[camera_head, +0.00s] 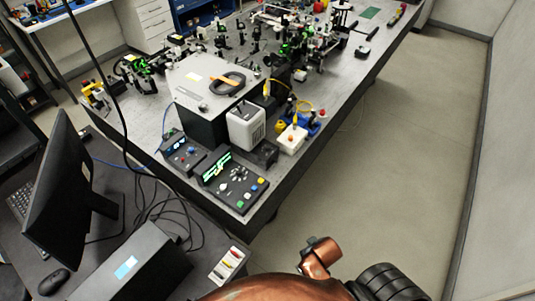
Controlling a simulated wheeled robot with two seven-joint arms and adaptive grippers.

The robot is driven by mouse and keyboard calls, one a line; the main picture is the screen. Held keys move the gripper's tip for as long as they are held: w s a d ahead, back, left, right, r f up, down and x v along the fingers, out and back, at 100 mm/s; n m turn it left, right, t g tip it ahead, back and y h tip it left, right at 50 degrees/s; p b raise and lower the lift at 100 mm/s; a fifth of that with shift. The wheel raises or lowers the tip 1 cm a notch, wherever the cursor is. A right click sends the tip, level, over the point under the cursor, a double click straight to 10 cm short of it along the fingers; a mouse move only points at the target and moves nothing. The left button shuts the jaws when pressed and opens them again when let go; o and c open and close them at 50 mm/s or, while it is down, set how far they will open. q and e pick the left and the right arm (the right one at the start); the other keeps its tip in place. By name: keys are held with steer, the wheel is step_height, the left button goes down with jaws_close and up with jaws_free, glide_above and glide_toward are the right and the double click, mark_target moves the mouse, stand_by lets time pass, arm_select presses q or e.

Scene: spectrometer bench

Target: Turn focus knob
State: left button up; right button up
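I cannot tell which part is the focus knob; the parts are small at this distance. A black control box (246,199) with a lit green display, several small knobs and coloured buttons sits at the near corner of the optical table (158,82). A smaller black box (183,152) with a blue display and an orange-red knob stands to its left. Neither of my grippers is in view; only copper and black parts of my own body show at the bottom edge, apart from the table.
A monitor (62,190), a mouse (54,281) and a dark box (137,268) stand on the desk at lower left, with loose cables. A white cube-shaped unit (246,128) and many optics crowd the table. The floor (400,150) to its right is clear.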

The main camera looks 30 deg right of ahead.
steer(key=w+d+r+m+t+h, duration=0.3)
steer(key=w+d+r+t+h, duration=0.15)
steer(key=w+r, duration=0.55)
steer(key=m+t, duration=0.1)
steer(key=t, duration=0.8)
glide_toward(268, 149)
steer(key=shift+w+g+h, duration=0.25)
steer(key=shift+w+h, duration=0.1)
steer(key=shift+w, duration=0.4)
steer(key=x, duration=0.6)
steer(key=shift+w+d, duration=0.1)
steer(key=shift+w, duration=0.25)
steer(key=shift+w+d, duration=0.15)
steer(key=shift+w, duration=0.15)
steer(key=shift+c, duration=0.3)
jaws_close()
